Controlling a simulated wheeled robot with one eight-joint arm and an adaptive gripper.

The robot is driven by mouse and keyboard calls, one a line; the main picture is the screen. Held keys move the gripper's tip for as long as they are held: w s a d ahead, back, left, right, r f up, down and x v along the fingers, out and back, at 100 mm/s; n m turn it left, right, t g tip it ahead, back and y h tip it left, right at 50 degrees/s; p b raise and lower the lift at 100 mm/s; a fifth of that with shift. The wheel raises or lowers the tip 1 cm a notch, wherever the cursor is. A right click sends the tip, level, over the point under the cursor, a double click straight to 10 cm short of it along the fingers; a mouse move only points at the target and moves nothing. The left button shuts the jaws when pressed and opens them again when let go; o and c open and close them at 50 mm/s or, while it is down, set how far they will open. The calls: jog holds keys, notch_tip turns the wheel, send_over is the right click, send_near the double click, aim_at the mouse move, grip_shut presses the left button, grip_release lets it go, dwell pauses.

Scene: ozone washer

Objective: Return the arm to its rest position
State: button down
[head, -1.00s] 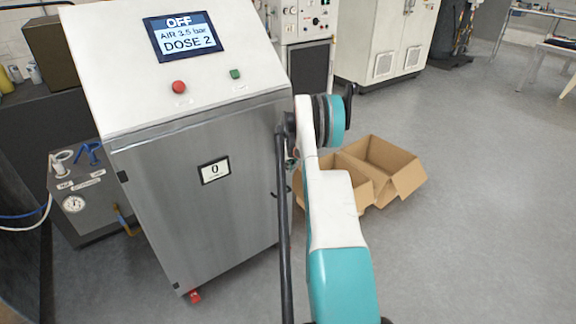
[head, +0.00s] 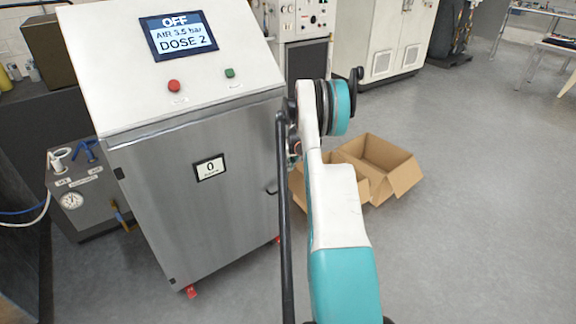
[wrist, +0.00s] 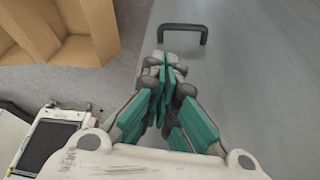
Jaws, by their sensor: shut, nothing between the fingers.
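My arm (head: 335,205) rises through the middle of the head view, in front of the right side of the washer cabinet. My gripper (wrist: 163,62) shows in the wrist view with its fingers together and nothing between them. In the head view the gripper is hidden behind the arm's far joint. The ozone washer (head: 205,225) is a steel cabinet with a sloped white top. Its screen (head: 179,36) reads OFF, AIR 3.5 bar, DOSE 2. A black door handle (wrist: 182,27) appears just beyond the fingertips in the wrist view, apart from them.
Open cardboard boxes (head: 375,165) lie on the floor right of the washer; they also show in the wrist view (wrist: 75,50). A grey unit with a gauge (head: 82,195) stands left. Grey cabinets (head: 380,40) stand behind. The floor at right is clear.

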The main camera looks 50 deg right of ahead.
jog(key=s+d+p+v, duration=0.1)
jog(key=p+v, duration=0.1)
jog(key=v, duration=0.4)
jog(key=shift+a+r, duration=0.25)
jog(key=shift+a, duration=0.05)
jog(key=shift+r, duration=0.1)
